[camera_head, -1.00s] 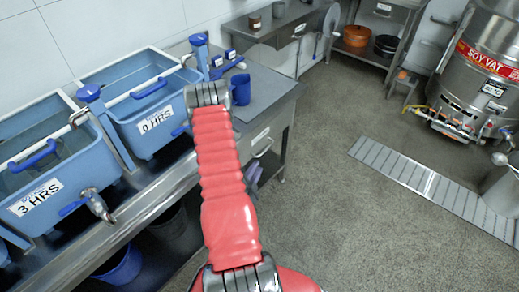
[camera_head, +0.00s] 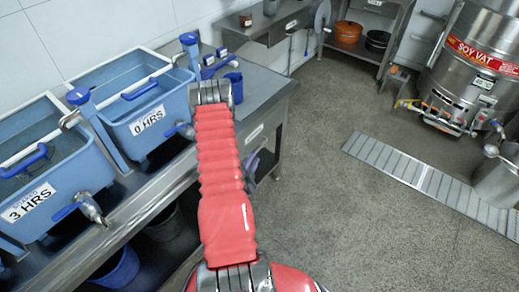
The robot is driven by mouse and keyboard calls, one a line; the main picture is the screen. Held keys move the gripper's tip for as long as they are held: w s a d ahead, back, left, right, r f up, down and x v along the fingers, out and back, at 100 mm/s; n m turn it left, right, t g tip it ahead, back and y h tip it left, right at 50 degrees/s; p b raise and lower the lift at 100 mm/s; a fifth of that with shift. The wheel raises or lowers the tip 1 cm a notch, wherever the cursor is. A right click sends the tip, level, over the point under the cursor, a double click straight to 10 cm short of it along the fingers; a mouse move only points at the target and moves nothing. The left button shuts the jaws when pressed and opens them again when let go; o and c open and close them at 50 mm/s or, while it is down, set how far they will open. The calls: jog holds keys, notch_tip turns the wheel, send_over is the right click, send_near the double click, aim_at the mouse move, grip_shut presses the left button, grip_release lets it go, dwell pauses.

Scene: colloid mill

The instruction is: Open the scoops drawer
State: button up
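A steel bench drawer (camera_head: 262,138) with a small white label and a bar handle is at the centre, just right of my red arm. It looks closed. Another labelled drawer front (camera_head: 290,25) is under the back bench and also looks closed. The labels are too small to read, so I cannot tell which is the scoops drawer. My red arm reaches up the middle of the view and ends in a grey joint beside the nearer bench. My gripper cannot be seen past that joint.
Blue soaking tubs marked 3 HRS (camera_head: 60,180) and 0 HRS (camera_head: 150,115) stand at left. A blue cup (camera_head: 233,87) is on the bench. A floor drain grate (camera_head: 400,168) and the soy vat (camera_head: 475,75) are at right. The floor between is clear.

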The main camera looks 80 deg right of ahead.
aim_at(259, 148)
jog(key=x, duration=0.8)
jog(key=shift+d, duration=0.25)
jog(key=shift+c, duration=0.5)
jog(key=shift+c, duration=1.4)
grip_shut()
jog(key=shift+s+f, duration=0.1)
